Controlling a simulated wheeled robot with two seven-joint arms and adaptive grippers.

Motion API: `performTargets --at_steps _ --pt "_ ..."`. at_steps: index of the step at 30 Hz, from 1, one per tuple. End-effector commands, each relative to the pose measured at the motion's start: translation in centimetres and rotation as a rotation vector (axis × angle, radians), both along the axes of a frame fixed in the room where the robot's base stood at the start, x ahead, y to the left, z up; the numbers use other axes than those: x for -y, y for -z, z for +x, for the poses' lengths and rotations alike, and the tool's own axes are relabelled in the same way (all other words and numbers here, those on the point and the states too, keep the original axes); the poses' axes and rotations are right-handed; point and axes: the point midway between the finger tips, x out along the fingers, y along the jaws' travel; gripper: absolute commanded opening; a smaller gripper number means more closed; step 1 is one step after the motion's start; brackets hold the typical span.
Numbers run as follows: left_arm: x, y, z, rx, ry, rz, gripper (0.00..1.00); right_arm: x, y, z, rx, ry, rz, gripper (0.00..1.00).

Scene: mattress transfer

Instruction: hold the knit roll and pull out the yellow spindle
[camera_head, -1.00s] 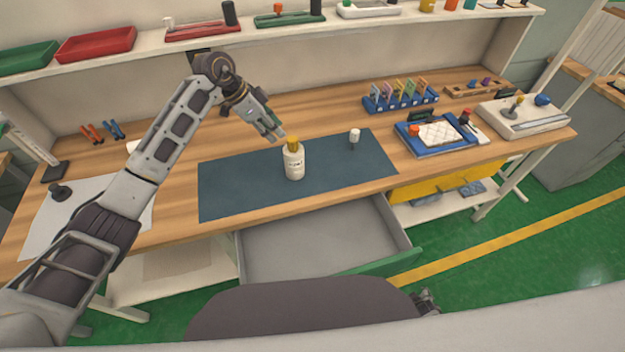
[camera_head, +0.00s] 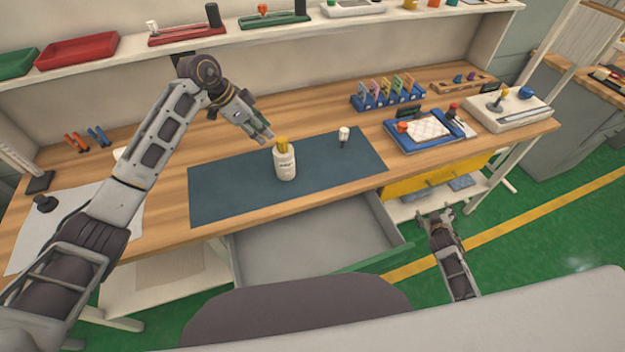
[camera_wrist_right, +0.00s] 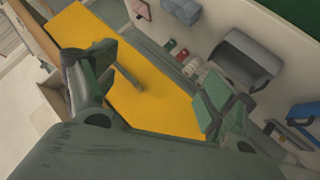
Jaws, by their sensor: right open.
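The white knit roll (camera_head: 285,163) stands upright on the dark blue mat (camera_head: 225,191), with faint printed marks on its side. The yellow spindle (camera_head: 282,143) sticks out of its top. My left gripper (camera_head: 267,138) hangs above the mat, just to the upper left of the spindle and apart from it; its finger gap is too small to judge. My right gripper (camera_head: 435,216) is open and empty, in front of the bench and right of the drawer. Its spread fingers also show in the right wrist view (camera_wrist_right: 155,92), with nothing between them.
An open grey drawer (camera_head: 310,240) juts out below the mat. A small white-topped peg (camera_head: 343,133) stands on the mat's right side. A blue tray (camera_head: 398,142) and a rack of coloured cards (camera_head: 388,97) lie to the right. A shelf (camera_head: 130,50) runs behind.

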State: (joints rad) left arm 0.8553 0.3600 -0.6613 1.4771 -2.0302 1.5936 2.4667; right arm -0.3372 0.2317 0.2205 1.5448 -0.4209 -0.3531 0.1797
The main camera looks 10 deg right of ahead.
Motion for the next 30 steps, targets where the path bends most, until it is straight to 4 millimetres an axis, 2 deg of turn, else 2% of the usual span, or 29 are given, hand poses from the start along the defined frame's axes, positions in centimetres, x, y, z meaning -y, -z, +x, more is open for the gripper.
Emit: performTargets --at_steps 1,7,9,12,15,18,24,30 --pt "0.0 0.0 0.0 0.000 0.000 0.000 0.36 0.4 -1.7 0.7 0.031 0.006 -0.007 0.84" --pt "0.0 0.0 0.0 0.000 0.000 0.000 0.36 1.7 -8.4 3.0 0.147 0.030 -0.028 0.84" --pt "0.0 0.0 0.0 0.000 0.000 0.000 0.36 1.7 -10.7 3.7 0.185 0.038 -0.028 0.84" --pt "0.0 0.0 0.0 0.000 0.000 0.000 0.36 0.6 -13.6 5.0 0.230 0.042 -0.009 0.84" --pt "0.0 0.0 0.0 0.000 0.000 0.000 0.36 -2.2 -15.6 6.6 0.254 0.039 0.042 0.84" --pt "0.0 0.0 0.0 0.000 0.000 0.000 0.36 -5.4 -16.5 7.8 0.252 0.029 0.102 0.84" --pt "0.0 0.0 0.0 0.000 0.000 0.000 0.36 -12.3 -17.5 9.6 0.222 -0.009 0.221 0.84" --pt "0.0 0.0 0.0 0.000 0.000 0.000 0.36 -19.4 -18.7 10.5 0.179 -0.064 0.330 0.84"
